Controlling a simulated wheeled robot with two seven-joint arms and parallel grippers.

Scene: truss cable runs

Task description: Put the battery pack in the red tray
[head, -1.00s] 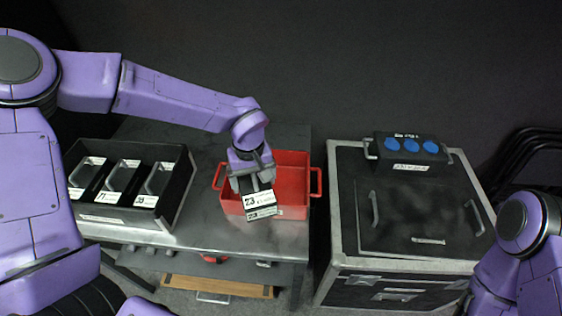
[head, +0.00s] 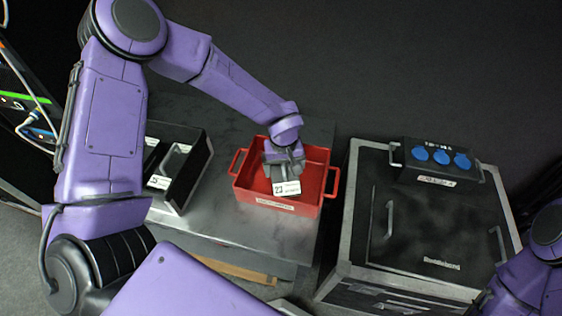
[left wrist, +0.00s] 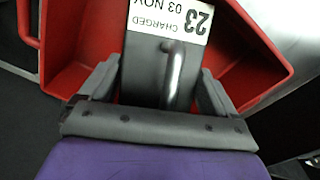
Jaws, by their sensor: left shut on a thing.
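The battery pack (head: 287,188) is black with a white label reading 23. My left gripper (head: 284,165) is shut on it, inside the outline of the red tray (head: 318,208). In the left wrist view the pack (left wrist: 145,72) lies between the fingers of the gripper (left wrist: 160,85), its metal handle upright in the picture and its label reading "CHARGED 03 NOV". The red tray (left wrist: 248,50) shows on both sides of it. Whether the pack touches the tray floor cannot be told. My right arm shows at the right edge; its gripper is out of view.
The tray stands on a grey metal table (head: 220,222). A black holder (head: 190,180) with more packs is left of it, partly behind my left arm. At right is a black case (head: 420,275) with a blue-socket box (head: 438,160) on top.

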